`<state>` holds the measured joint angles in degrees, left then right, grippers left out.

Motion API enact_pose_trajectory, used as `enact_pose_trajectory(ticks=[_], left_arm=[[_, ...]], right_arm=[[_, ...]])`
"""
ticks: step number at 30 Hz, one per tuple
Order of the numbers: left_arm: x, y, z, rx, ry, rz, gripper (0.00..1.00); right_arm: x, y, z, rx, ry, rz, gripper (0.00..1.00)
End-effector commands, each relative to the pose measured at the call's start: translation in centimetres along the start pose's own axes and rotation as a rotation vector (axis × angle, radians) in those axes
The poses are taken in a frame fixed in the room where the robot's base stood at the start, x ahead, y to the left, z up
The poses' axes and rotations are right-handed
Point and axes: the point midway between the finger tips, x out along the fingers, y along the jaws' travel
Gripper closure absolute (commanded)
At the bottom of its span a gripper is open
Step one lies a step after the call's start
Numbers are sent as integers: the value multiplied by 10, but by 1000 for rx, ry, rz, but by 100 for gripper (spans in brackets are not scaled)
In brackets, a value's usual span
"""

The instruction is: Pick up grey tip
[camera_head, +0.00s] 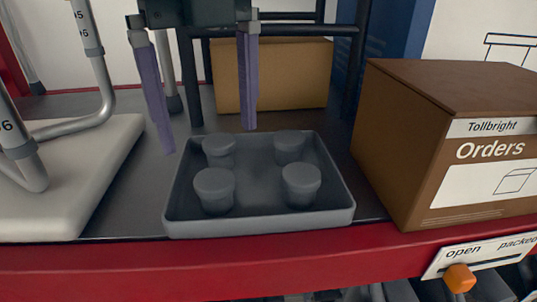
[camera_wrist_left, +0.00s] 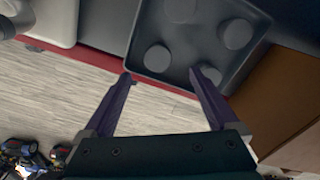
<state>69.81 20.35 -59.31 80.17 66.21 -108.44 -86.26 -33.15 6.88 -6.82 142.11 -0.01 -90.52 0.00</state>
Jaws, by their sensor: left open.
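Several grey tips, short and round-capped, stand upright in a grey tray (camera_head: 260,228) on the shelf in the head view. A front left grey tip (camera_head: 214,186), a front right grey tip (camera_head: 301,184), a back left grey tip (camera_head: 219,150) and a back right grey tip (camera_head: 289,146) show. My left gripper (camera_head: 208,140) is open and empty, its purple fingers pointing down above the tray's back left part. In the left wrist view, the open left gripper (camera_wrist_left: 160,76) shows near the tray's edge, with a grey tip (camera_wrist_left: 157,58) just beyond the fingers. My right gripper is not in view.
A brown box marked "Orders" (camera_head: 400,140) stands close right of the tray. A cardboard box (camera_head: 290,75) is behind it. A white pad (camera_head: 70,190) with metal tubes (camera_head: 95,105) lies left. The shelf has a red front edge (camera_head: 130,258).

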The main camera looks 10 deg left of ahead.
Motion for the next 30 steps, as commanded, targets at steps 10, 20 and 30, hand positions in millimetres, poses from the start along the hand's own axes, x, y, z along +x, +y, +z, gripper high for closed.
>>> enact_pose_trajectory(ticks=[10,20,30], left_arm=[[40,1,0,-2,1,2,7],[86,2,1,-1,0,1,7],[87,2,1,0,-1,-1,18]], right_arm=[[-6,-1,-2,-1,-1,-3,100],[-10,-1,-3,-1,-1,-2,100],[-10,0,-2,-1,-2,-2,100]])
